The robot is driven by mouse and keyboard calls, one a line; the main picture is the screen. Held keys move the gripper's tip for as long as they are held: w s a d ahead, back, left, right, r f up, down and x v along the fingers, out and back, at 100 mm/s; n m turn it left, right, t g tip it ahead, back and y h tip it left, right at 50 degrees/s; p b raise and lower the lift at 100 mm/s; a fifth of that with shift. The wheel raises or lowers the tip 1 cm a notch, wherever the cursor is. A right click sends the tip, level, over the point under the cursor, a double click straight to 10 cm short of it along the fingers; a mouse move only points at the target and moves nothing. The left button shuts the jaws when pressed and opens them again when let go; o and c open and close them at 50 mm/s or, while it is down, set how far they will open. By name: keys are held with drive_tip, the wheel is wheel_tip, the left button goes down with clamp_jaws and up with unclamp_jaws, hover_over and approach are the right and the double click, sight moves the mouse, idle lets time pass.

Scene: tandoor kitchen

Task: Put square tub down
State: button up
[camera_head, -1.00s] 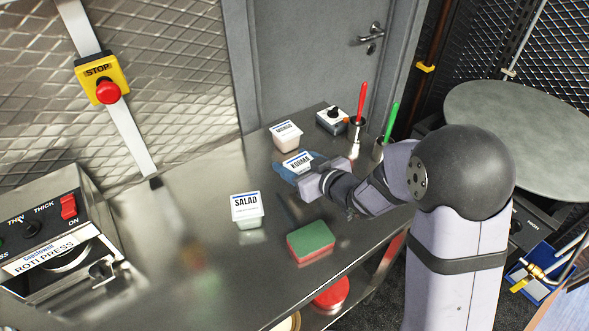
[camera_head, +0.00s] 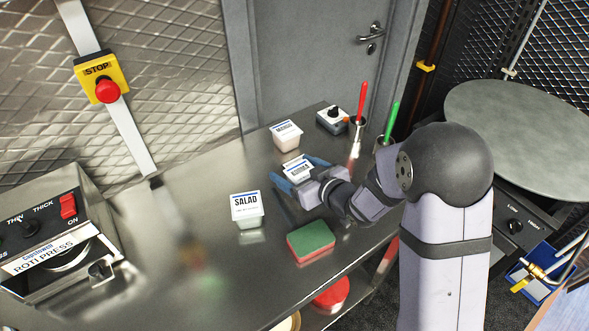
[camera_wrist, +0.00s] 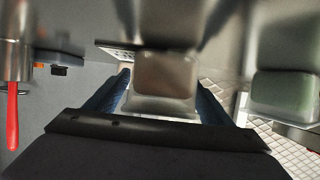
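The square tub labelled KORMA (camera_head: 299,171) is between the blue fingers of my gripper (camera_head: 303,174) at the middle of the steel counter. In the wrist view the tub (camera_wrist: 164,78) shows brownish contents and a pale rim. The blue fingers (camera_wrist: 162,98) flank it closely on both sides, with no clear gap. The tub is at or just above the counter; I cannot tell whether its base touches. My gripper hides part of its near side.
The MANGO tub (camera_head: 286,134) stands behind, and the SALAD tub (camera_head: 247,210) stands to the left. A green and red sponge (camera_head: 311,241) lies in front. A small box with a knob (camera_head: 332,120) and cups with red and green handles stand at the back right. The counter (camera_head: 185,220) is clear left of SALAD.

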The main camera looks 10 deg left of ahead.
sight(307, 177)
drive_tip(key=shift+r, duration=0.1)
drive_tip(key=shift+r, duration=0.2)
drive_tip(key=v, duration=0.9)
drive_tip(key=shift+s+d, duration=0.1)
drive_tip(key=shift+d, duration=0.1)
drive_tip(key=shift+s+f+b, duration=0.1)
drive_tip(key=shift+b, duration=0.9)
drive_tip(key=b+v, duration=0.2)
drive_tip(key=b, duration=0.1)
drive_tip(key=shift+s+d+b, duration=0.1)
drive_tip(key=shift+b, duration=0.25)
